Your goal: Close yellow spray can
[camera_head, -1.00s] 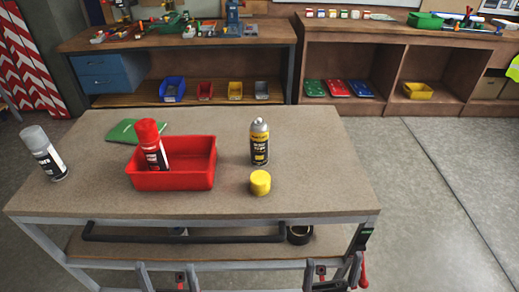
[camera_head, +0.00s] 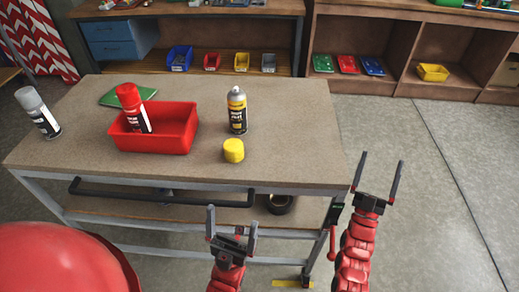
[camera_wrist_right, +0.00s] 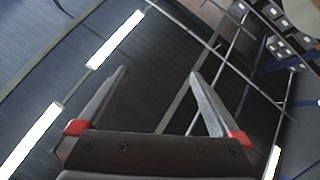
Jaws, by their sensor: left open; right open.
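The yellow-labelled spray can (camera_head: 237,112) stands upright and uncapped on the table, its grey top and nozzle showing. Its yellow cap (camera_head: 233,150) sits on the table just in front of it, apart from the can. My left gripper (camera_head: 230,226) is open and empty in front of the table, lower than its top edge in the picture. My right gripper (camera_head: 378,172) is open and empty, pointing up, to the right of the table's front corner. In the right wrist view its two fingers (camera_wrist_right: 158,90) are spread with nothing between them, facing the ceiling.
A red bin (camera_head: 155,138) holds a red-capped can (camera_head: 132,106). A green flat item (camera_head: 128,94) lies behind the bin. The table (camera_head: 290,150) is clear right of the spray can.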

